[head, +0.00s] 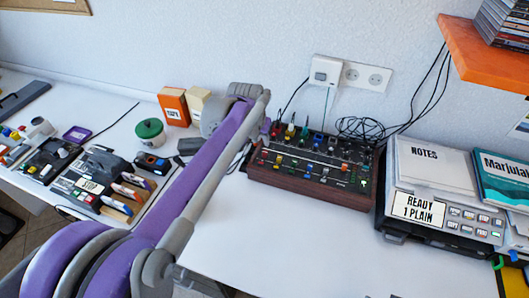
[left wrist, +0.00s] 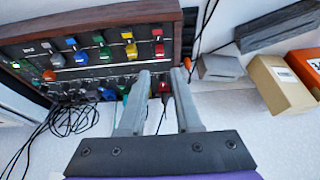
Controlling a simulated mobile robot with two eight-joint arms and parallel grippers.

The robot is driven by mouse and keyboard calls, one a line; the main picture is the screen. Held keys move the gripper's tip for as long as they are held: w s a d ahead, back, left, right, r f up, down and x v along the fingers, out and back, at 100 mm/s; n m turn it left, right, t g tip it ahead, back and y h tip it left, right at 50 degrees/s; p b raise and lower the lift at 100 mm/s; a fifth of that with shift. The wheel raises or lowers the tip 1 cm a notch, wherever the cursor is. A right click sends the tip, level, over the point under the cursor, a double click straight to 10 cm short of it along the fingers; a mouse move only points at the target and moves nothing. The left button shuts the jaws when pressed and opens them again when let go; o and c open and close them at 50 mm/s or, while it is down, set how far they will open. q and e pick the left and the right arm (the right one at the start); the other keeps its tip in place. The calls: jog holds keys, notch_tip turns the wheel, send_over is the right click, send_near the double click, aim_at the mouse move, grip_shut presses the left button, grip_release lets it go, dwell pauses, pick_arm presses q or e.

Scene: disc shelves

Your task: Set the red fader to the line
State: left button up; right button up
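The mixer with a wooden-edged case (head: 312,192) stands on the white table against the wall. It also shows in the left wrist view (left wrist: 95,22), with rows of coloured caps. Two red caps (left wrist: 158,50) sit one above the other at the right end there; which is the red fader, I cannot tell. My left gripper (left wrist: 161,74) is open and its fingertips are apart, near the mixer's cable edge. A red plug (left wrist: 164,88) shows between the fingers. My right gripper is not in view.
Black cables (head: 365,128) run from the mixer's back to the wall socket (head: 365,76). A scale-like device with a "READY" display (head: 420,207) stands right of the mixer. Orange and cream boxes (head: 173,107) stand to the left. The table in front of the mixer is clear.

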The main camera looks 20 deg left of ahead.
aim_at(265, 152)
pick_arm(q)
jog(key=b+x, duration=0.1)
jog(key=x, duration=0.8)
jog(key=shift+f, duration=0.3)
grip_shut()
dwell(1.0)
